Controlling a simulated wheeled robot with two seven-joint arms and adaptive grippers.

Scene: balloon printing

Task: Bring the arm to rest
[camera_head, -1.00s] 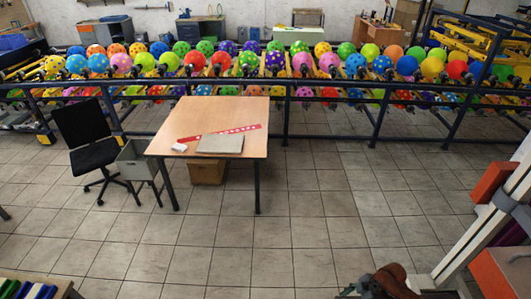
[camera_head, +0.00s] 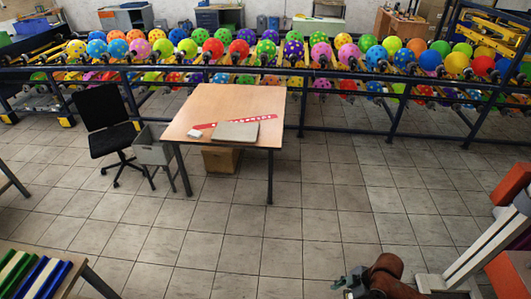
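Neither of my grippers shows in the head view, and no arm of mine can be clearly made out. A wooden table (camera_head: 235,101) stands near the middle of the room. A grey flat box or book (camera_head: 235,132), a red-and-white strip (camera_head: 256,120) and a small white item (camera_head: 195,134) lie on it. Behind it, a long dark rack (camera_head: 340,129) carries rows of coloured, mostly dotted balloons (camera_head: 240,49).
A black office chair (camera_head: 101,115) and a grey bin (camera_head: 152,152) stand left of the table; a cardboard box (camera_head: 221,160) is under it. A bench with coloured strips (camera_head: 38,275) is at lower left. White-and-orange equipment (camera_head: 487,245) and a brown object (camera_head: 388,279) fill the lower right. Tiled floor between is clear.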

